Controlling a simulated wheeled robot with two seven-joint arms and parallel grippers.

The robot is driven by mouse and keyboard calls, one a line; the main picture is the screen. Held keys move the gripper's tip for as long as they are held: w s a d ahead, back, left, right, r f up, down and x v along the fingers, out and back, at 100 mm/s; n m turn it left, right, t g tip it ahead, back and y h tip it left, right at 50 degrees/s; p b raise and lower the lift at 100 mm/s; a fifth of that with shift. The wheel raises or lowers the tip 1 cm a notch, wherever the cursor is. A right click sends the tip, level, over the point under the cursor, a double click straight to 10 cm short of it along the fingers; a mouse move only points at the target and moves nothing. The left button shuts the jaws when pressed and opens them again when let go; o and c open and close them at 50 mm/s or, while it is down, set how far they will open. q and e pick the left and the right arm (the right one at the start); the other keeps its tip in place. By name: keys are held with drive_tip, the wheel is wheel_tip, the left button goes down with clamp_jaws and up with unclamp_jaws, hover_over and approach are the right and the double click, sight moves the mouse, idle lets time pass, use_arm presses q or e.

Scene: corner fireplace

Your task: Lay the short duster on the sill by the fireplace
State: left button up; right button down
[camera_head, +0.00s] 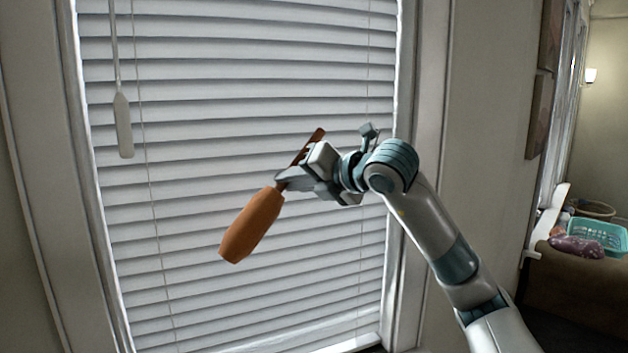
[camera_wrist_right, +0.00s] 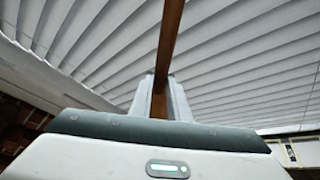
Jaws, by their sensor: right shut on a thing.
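The short duster (camera_head: 252,226) has an orange-brown body and a thin brown handle. My right gripper (camera_head: 290,180) is shut on it and holds it up in front of the window blinds, tilted, with the thick end down to the left. In the right wrist view the brown handle (camera_wrist_right: 170,45) runs up from between the fingers (camera_wrist_right: 160,100). The sill (camera_head: 345,345) shows only as a pale strip at the bottom of the window, below the duster and apart from it. My left gripper is not in view.
White blinds (camera_head: 230,90) fill the window behind the duster. A blind wand (camera_head: 123,125) hangs at the left. At the far right a turquoise basket (camera_head: 597,237) and a purple bundle (camera_head: 577,247) rest on a brown surface. Dark brick (camera_wrist_right: 18,125) shows at left in the wrist view.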

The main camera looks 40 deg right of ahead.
sight(268, 226)
drive_tip(key=a+f+y, duration=0.1)
drive_tip(key=a+f, duration=0.1)
drive_tip(key=f, duration=0.1)
drive_tip(key=a+f+n+y, duration=0.1)
drive_tip(key=a+f, duration=0.1)
drive_tip(key=w+a+f+n+y, duration=0.1)
drive_tip(key=a+f, duration=0.1)
drive_tip(key=f, duration=0.1)
drive_tip(key=shift+f+g, duration=0.3)
drive_tip(key=shift+f, duration=0.05)
drive_tip(key=s+a+f+n+g+y, duration=0.2)
drive_tip(key=s+a+f, duration=0.2)
drive_tip(key=a+f, duration=0.2)
drive_tip(key=s+a+f+n+g+y, duration=0.1)
drive_tip(key=s+a+f+n+y, duration=0.2)
drive_tip(key=a+f, duration=0.3)
drive_tip(key=s+a+f+n+g+y, duration=0.2)
drive_tip(key=s+a+f, duration=0.4)
drive_tip(key=f, duration=0.7)
drive_tip(key=shift+a+f+n+g+y, duration=0.2)
drive_tip(key=shift+f+n+g+y, duration=0.1)
drive_tip(key=shift+f+n+y, duration=0.15)
drive_tip(key=shift+d, duration=0.1)
